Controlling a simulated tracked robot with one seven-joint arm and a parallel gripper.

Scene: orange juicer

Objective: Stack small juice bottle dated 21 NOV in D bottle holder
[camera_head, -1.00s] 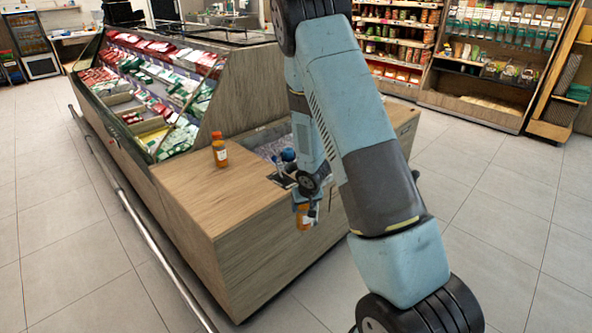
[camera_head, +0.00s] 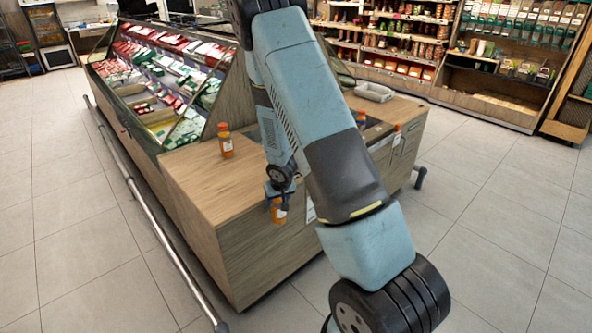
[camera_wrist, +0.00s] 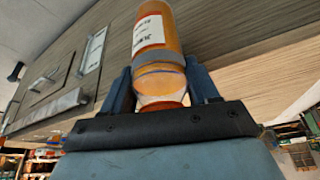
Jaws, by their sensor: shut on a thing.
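My gripper (camera_head: 279,190) is shut on an orange juice bottle with a white label (camera_head: 279,213), held in front of the wooden counter's front face. In the wrist view the held bottle (camera_wrist: 157,40) stands between the two blue-grey fingers, its label partly showing; the date cannot be read. Another orange bottle with an orange cap (camera_head: 226,141) stands upright on the counter top, left of my arm. The D bottle holder cannot be made out.
The wooden counter (camera_head: 190,172) has bare top around the standing bottle. A chilled display (camera_head: 165,75) adjoins it at the back left. A metal rail (camera_head: 160,232) runs along its left side. A grey tray (camera_head: 374,92) sits at the back. Tiled floor is clear at right.

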